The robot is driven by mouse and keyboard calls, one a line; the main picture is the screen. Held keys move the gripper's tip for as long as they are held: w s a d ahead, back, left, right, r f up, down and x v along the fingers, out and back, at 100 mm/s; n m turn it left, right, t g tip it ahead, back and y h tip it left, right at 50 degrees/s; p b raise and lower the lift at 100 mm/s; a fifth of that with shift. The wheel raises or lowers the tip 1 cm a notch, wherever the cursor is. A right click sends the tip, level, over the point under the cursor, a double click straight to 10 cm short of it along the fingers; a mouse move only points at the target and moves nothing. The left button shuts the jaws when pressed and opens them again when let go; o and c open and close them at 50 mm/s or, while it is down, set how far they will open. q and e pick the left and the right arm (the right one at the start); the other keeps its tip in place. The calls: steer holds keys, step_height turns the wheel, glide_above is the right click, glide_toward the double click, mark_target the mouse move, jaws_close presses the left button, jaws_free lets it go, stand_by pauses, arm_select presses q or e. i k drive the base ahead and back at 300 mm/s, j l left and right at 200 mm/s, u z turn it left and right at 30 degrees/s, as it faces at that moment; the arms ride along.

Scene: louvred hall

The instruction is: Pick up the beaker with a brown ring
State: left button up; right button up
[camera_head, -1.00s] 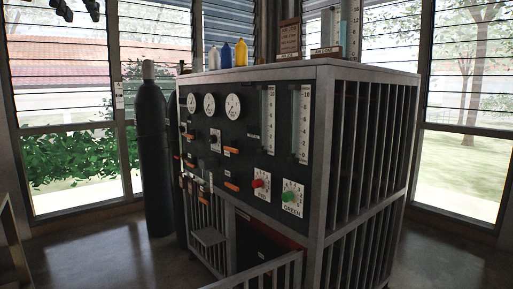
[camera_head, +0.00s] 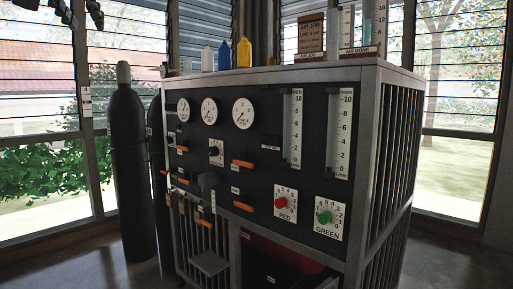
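I cannot make out a beaker with a brown ring in this view. My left gripper (camera_head: 80,14) shows at the top left edge, high in front of the window. Its two dark fingers are apart with nothing between them. It is far from the cabinet and touches nothing. My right gripper is not in view.
A dark gauge panel (camera_head: 262,135) with dials, orange levers and red and green knobs fronts a grey cabinet (camera_head: 368,75). On top stand white (camera_head: 208,59), blue (camera_head: 225,55) and yellow (camera_head: 244,53) bottles, and a brown sign (camera_head: 311,36). Gas cylinder (camera_head: 130,170) stands left.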

mark_target(185, 63)
steer(key=i+j+z, duration=0.15)
steer(key=j, duration=0.4)
steer(key=i+j+z, duration=0.1)
steer(key=j, duration=0.45)
steer(key=i+j+z, duration=0.15)
steer(key=j, duration=0.45)
steer(key=j+z, duration=0.15)
steer(key=j, duration=0.4)
steer(key=i+j, duration=0.1)
steer(key=j, duration=0.2)
steer(key=i+j, duration=0.1)
steer(key=j, duration=0.15)
steer(key=i+j+z, duration=0.1)
steer(key=j, duration=0.2)
steer(key=i+j+u, duration=0.15)
steer(key=i, duration=0.45)
steer(key=i+j+u, duration=0.1)
steer(key=i, duration=0.5)
steer(key=z, duration=0.7)
steer(key=i+j, duration=0.05)
steer(key=j, duration=0.05)
